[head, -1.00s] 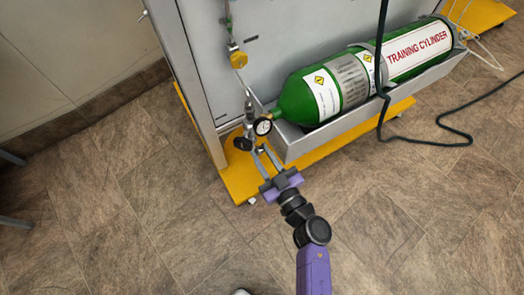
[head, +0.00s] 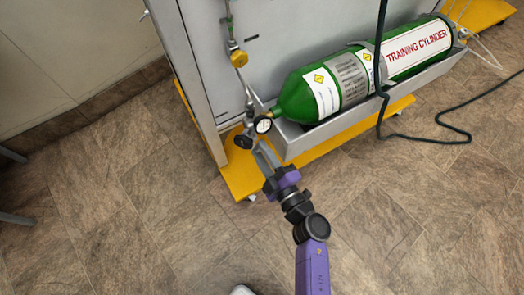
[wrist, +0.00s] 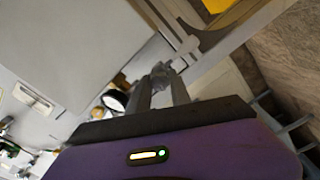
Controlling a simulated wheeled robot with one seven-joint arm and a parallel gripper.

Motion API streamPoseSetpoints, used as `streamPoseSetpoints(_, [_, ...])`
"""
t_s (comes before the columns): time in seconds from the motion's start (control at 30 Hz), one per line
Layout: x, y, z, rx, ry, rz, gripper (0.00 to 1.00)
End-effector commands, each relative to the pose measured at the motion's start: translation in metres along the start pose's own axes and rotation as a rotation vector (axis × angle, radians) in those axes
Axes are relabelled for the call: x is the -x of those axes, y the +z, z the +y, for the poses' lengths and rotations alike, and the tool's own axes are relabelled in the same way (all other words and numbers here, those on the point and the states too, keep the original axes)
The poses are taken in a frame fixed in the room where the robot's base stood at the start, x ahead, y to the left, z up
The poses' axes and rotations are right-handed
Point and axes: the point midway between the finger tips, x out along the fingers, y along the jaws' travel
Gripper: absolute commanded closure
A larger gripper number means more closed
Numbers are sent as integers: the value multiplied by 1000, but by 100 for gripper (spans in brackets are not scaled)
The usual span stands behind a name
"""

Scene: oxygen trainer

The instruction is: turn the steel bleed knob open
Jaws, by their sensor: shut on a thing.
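The small grey steel bleed knob (wrist: 162,70) shows between my fingertips in the wrist view. My gripper (head: 260,148) reaches up to the valve fittings at the cylinder's neck end and is shut on this knob. In the wrist view the two grey fingers of my gripper (wrist: 165,80) stand on either side of it. In the head view the knob is hidden by my fingers, and its turned angle cannot be read. A round white-faced gauge (head: 263,126) sits just above my fingertips, and a black round knob (head: 243,142) is just left of them.
A green training cylinder (head: 330,88) lies in a grey metal trough (head: 350,122) on the side of a grey cabinet (head: 200,70). The yellow base (head: 242,180) runs below. A dark hose (head: 381,65) hangs in front of the cylinder. The tiled floor at left is open.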

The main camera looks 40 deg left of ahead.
Motion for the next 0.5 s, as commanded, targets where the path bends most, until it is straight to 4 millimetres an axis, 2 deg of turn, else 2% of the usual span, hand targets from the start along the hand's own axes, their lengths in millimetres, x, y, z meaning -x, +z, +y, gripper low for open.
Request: streamPoseSetpoints(0.5, [1,2,-2,491,-1,-3,100])
